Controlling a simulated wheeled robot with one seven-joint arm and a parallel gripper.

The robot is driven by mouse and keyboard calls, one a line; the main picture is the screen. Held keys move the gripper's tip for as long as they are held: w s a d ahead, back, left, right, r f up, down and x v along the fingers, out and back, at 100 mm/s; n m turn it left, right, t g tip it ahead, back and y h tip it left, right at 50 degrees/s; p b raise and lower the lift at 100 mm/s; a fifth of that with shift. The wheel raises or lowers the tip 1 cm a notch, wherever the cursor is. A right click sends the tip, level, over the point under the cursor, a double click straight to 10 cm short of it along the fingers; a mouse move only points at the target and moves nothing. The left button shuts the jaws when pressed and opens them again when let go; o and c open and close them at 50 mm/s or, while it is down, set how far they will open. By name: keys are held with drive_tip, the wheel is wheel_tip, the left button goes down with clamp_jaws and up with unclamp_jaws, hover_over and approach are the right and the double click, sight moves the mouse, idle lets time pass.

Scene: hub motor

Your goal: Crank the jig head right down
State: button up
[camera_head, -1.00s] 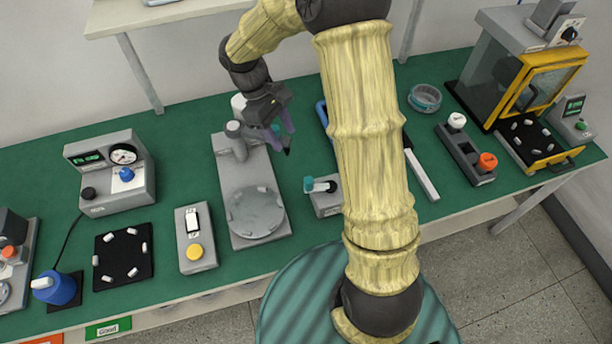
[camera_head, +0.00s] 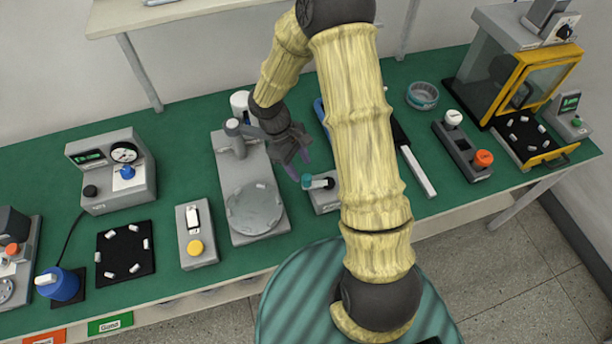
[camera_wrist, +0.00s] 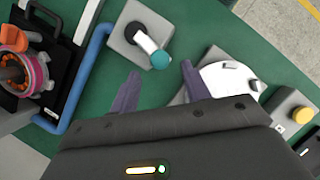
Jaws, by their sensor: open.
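The crank is a grey box (camera_head: 325,203) with a white arm and a teal knob (camera_head: 307,181), just right of the jig. In the wrist view the teal knob (camera_wrist: 161,60) lies just beyond and between my fingertips. My gripper (camera_head: 298,164) is open and empty above the crank; its two purple fingers (camera_wrist: 158,72) are apart and do not visibly touch the knob. The jig has a grey base (camera_head: 237,175), a round plate (camera_head: 254,206) with small white pieces, and a rear post (camera_head: 235,138). My arm partly hides the post's surroundings, and the head's height is unclear.
A motor part with orange and pink rings (camera_wrist: 22,68) shows at the wrist view's left. A switch box with a yellow button (camera_head: 196,240) stands left of the jig.

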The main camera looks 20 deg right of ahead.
sight(305, 176)
drive_tip(key=x, duration=0.5)
drive_tip(key=shift+s+f, duration=0.1)
drive_tip(key=shift+s, duration=0.05)
drive_tip(key=shift+d+f, duration=0.25)
drive_tip(key=shift+f, duration=0.1)
drive_tip(key=shift+s, duration=0.1)
drive_tip(key=shift+a, duration=0.15)
clamp_jaws()
